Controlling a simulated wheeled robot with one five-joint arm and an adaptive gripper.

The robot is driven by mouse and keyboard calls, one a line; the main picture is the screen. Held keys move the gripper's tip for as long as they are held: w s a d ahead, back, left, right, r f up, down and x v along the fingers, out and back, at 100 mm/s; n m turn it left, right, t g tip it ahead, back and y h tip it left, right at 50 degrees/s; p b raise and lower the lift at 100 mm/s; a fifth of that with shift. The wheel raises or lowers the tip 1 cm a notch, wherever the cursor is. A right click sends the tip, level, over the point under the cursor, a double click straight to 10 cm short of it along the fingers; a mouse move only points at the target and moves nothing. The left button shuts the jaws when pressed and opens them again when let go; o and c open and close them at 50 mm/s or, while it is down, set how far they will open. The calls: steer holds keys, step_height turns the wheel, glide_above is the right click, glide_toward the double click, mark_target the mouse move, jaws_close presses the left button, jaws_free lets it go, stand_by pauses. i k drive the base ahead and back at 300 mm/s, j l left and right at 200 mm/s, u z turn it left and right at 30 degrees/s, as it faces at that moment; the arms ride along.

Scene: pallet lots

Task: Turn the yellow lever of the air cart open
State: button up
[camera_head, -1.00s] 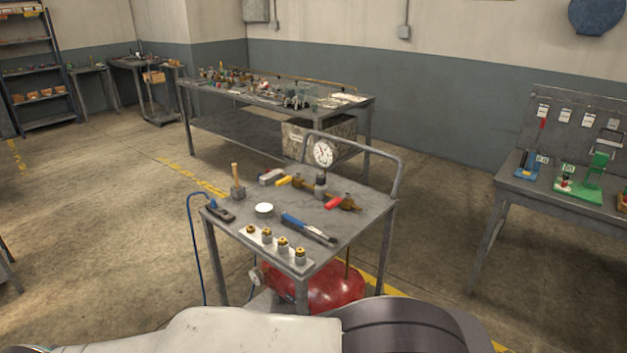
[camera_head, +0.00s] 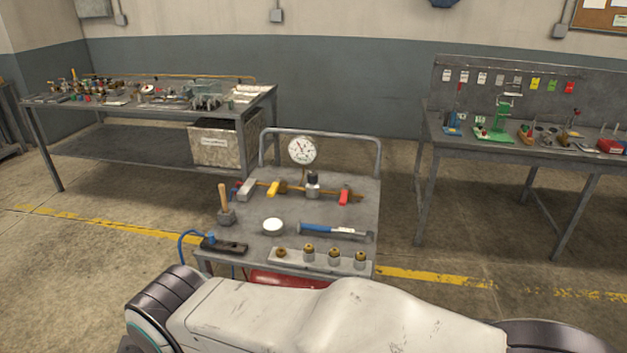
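The air cart (camera_head: 255,256) is a grey metal table in the middle of the head view, with a tubular handle at its back. A brass pipe runs along the back of its top. The yellow lever (camera_head: 274,188) sits on the left part of this pipe, and a red lever (camera_head: 344,197) sits on the right part. A round white gauge (camera_head: 302,150) stands above the pipe. A red tank (camera_head: 288,279) shows below the top, partly hidden by my white arm. My gripper is not in view.
On the cart top lie a wooden-handled mallet (camera_head: 223,205), a white round lid (camera_head: 272,226), a blue-handled tool (camera_head: 335,231) and a strip with several brass fittings (camera_head: 318,259). A cluttered workbench (camera_head: 140,108) stands back left, another bench (camera_head: 490,142) right. Open floor lies between.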

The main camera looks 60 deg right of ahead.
mark_target(272, 192)
steer(key=i+l+z, duration=0.1)
steer(key=i+z, duration=0.15)
steer(key=z, duration=0.25)
steer(key=i+z, duration=0.3)
steer(key=z, duration=0.15)
steer(key=i+j+z, duration=0.1)
steer(key=i+z, duration=0.15)
steer(key=z, duration=0.25)
steer(key=i+z, duration=0.3)
steer(key=i+l, duration=0.05)
